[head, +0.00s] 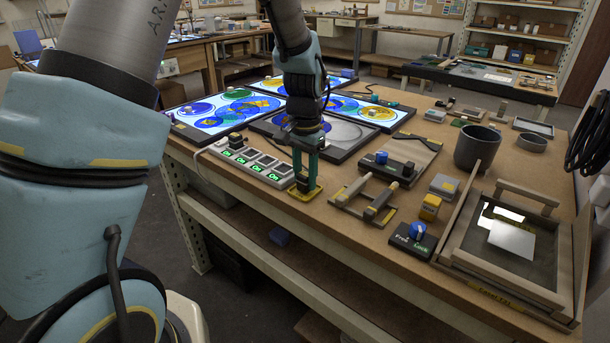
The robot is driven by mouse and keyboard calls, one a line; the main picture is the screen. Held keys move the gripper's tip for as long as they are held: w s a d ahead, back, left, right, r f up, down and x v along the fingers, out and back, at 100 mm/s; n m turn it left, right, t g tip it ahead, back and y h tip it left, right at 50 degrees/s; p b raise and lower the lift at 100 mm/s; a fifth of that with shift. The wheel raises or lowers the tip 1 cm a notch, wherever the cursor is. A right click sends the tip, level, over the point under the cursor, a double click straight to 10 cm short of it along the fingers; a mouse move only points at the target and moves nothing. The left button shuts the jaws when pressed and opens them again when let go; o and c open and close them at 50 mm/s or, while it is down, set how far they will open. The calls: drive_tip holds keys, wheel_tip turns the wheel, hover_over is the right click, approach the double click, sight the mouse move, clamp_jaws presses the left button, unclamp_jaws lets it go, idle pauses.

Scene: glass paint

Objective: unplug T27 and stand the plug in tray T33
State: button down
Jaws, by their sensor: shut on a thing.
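My gripper (307,172) points down at the front edge of the workbench, its green fingers shut on a small dark plug (302,186). The plug is at a small yellow-edged tray (305,197), just right of the power strip's end. Whether the plug touches the tray floor or hangs just above it, I cannot tell. The pale power strip (250,162) lies to the left, with several green "On" lights and dark plugs or switches along it. My fingers hide part of the plug and tray. The tags T27 and T33 are not readable.
Right of the tray are a wooden holder (366,199), a blue-knobbed block (381,158), a yellow block (430,207) and a "Free/Lock" knob box (414,239). Lit panels with blue and yellow discs (213,112) lie behind. A dark pot (477,148) stands at right.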

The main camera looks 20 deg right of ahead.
drive_tip(key=shift+f, duration=0.1)
idle(0.3)
unclamp_jaws()
idle(0.5)
drive_tip(key=shift+r+p, duration=2.8)
drive_tip(key=shift+r, duration=0.75)
drive_tip(key=s+a+r+n, duration=0.1)
drive_tip(key=a+n, duration=0.2)
drive_tip(key=a, duration=0.7)
drive_tip(key=s+a+r+n+t, duration=0.1)
drive_tip(key=a+n, duration=0.3)
drive_tip(key=a, duration=0.6)
drive_tip(key=s+a+r+n, duration=0.2)
drive_tip(key=a+r+n, duration=0.1)
drive_tip(key=a, duration=0.7)
drive_tip(key=shift+r+n+t, duration=0.25)
drive_tip(key=shift+n+t, duration=0.05)
drive_tip(key=shift+n, duration=0.2)
